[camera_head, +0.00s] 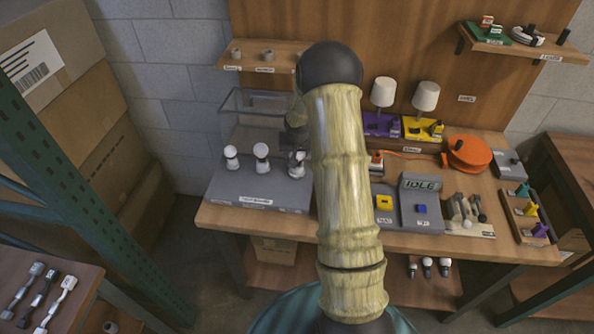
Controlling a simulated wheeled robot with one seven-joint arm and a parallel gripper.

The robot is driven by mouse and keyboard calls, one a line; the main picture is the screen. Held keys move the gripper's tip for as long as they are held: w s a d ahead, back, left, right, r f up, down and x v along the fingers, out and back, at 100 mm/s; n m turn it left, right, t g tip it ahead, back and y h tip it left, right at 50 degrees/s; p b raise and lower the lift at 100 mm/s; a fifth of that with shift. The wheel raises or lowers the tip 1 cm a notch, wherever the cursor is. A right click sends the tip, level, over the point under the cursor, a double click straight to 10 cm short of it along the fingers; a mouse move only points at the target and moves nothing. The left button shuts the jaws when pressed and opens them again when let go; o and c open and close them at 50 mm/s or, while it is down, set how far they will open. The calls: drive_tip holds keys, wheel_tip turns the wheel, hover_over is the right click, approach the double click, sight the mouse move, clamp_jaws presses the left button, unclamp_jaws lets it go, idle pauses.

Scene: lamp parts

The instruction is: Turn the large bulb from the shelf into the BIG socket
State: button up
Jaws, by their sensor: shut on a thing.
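My gripper (298,156) is dark and small in the view, low over the right part of a grey box (230,192) on the bench. It is shut on a white bulb (297,170), which is partly hidden by the jaws. I cannot tell whether the bulb's base is seated in a socket or held just above the box. Two other white round bulbs stand on the box to the left, one at the far left (231,160) and one in the middle (261,158). The box's front label is too small to read, and I cannot tell which socket is BIG.
A clear case (247,112) stands behind the bulbs. A wall shelf (258,69) above holds grey ring-like holders. Right of my arm are an IDLE display (420,184), two lamps (426,97) and an orange reel (468,153). Several small bulbs (427,266) sit below the bench.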

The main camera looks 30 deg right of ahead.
drive_tip(key=shift+s+f+b, duration=0.1)
drive_tip(key=shift+f+b, duration=0.2)
drive_tip(key=shift+b, duration=0.1)
drive_tip(key=shift+f+m+g+h+b, duration=0.1)
drive_tip(key=shift+m+g+h+b, duration=0.25)
drive_tip(key=shift+m+b, duration=0.9)
drive_tip(key=shift+a, duration=0.1)
drive_tip(key=m+g+h+b, duration=0.1)
drive_tip(key=m+b, duration=0.1)
drive_tip(key=m, duration=0.2)
drive_tip(key=shift+m, duration=0.25)
drive_tip(key=m+g, duration=0.1)
drive_tip(key=m, duration=0.1)
drive_tip(key=m+g+h+p, duration=0.1)
drive_tip(key=m, duration=0.2)
drive_tip(key=shift+p, duration=0.3)
drive_tip(key=shift+w+m+g, duration=0.2)
drive_tip(key=shift+m+g, duration=0.15)
drive_tip(key=shift+m, duration=0.55)
drive_tip(key=shift+p, duration=0.3)
